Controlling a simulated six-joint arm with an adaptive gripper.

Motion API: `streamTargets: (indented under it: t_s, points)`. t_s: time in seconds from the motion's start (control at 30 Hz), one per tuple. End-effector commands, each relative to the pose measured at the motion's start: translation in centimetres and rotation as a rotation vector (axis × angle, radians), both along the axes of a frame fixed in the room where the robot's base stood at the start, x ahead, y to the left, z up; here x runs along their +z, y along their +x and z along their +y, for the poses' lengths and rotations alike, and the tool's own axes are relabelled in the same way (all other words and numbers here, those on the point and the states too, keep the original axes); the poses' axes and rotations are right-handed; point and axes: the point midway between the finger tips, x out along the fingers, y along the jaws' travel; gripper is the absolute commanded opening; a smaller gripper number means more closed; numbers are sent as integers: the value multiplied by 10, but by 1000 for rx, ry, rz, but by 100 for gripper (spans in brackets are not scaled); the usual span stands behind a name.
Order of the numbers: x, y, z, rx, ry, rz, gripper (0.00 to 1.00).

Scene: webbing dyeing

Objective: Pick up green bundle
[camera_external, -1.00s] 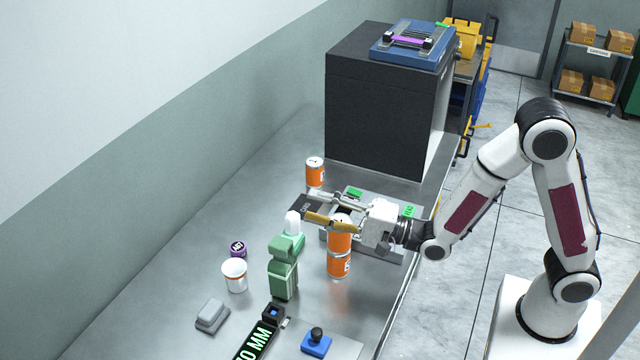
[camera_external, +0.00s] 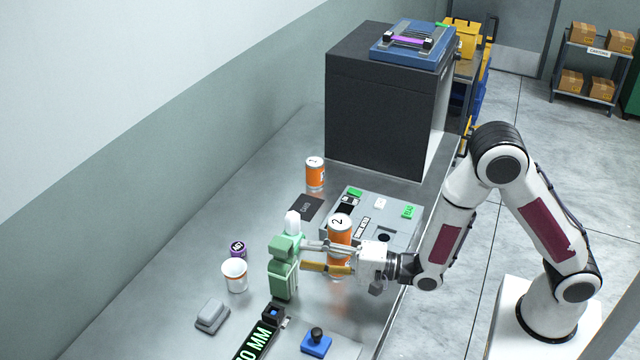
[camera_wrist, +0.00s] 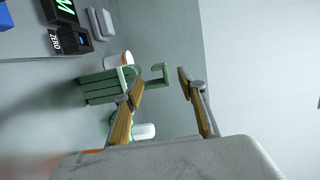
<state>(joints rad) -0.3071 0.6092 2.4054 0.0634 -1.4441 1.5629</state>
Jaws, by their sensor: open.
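A pale green, blocky item with a ribbed body (camera_external: 283,282) stands upright on the steel bench; it is the largest green thing on the bench. In the wrist view its ribbed body (camera_wrist: 100,89) lies left of the fingers, and a green hooked part (camera_wrist: 160,74) shows beyond and between the fingertips. My gripper (camera_external: 304,255) is open, with fingers pointing left just short of the green item. In the wrist view my gripper (camera_wrist: 157,84) has a clear gap between its tips and holds nothing. Whether a finger touches the item I cannot tell.
An orange can (camera_external: 339,232) stands close beside my fingers, partly hidden by them. A white-topped bottle (camera_external: 292,220) stands behind the green item. A white cup (camera_external: 235,276) and purple roll (camera_external: 238,249) are to its left. A grey panel (camera_external: 398,222) lies behind my gripper.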

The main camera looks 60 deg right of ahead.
Motion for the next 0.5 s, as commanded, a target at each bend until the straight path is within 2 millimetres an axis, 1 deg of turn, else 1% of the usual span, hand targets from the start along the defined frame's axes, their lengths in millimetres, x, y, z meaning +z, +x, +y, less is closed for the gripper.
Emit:
streamTargets:
  t_s: [0.3,0.5]
  points:
    - [0,19,4,0,0,0,40]
    - [0,25,6,0,0,0,40]
